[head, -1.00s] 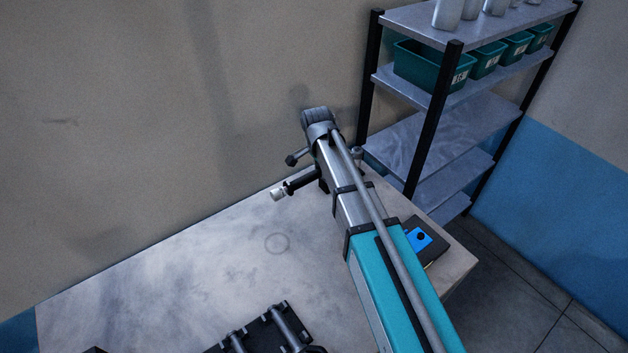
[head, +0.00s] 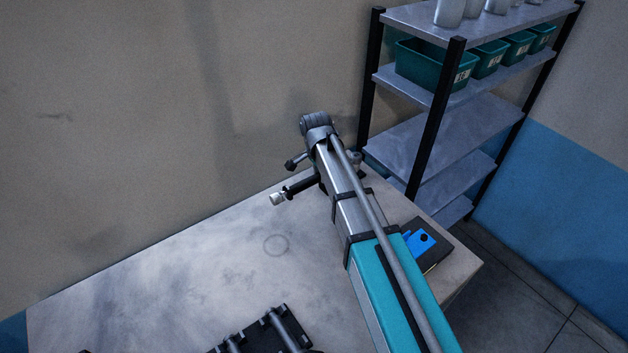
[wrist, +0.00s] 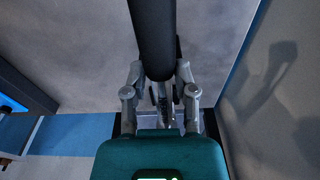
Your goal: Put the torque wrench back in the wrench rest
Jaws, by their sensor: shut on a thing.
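In the wrist view my gripper (wrist: 165,95) is shut on a thick black cylinder (wrist: 152,38), which looks like the torque wrench's handle. The cylinder runs up and out of the top of that view, so its far end is hidden. In the head view a black bar with a silver end (head: 279,198), seemingly the torque wrench, sticks out left of my arm's far end, above the back of the table. A black rack with grey bars (head: 265,334) lies at the bottom edge, partly cut off. I cannot tell whether it is the wrench rest.
The pale table (head: 180,275) is mostly clear left of my arm. A black box with a blue top (head: 420,243) sits near its right edge. A metal shelf (head: 440,140) with green bins (head: 433,66) stands behind it on the right. The wall is close behind the table.

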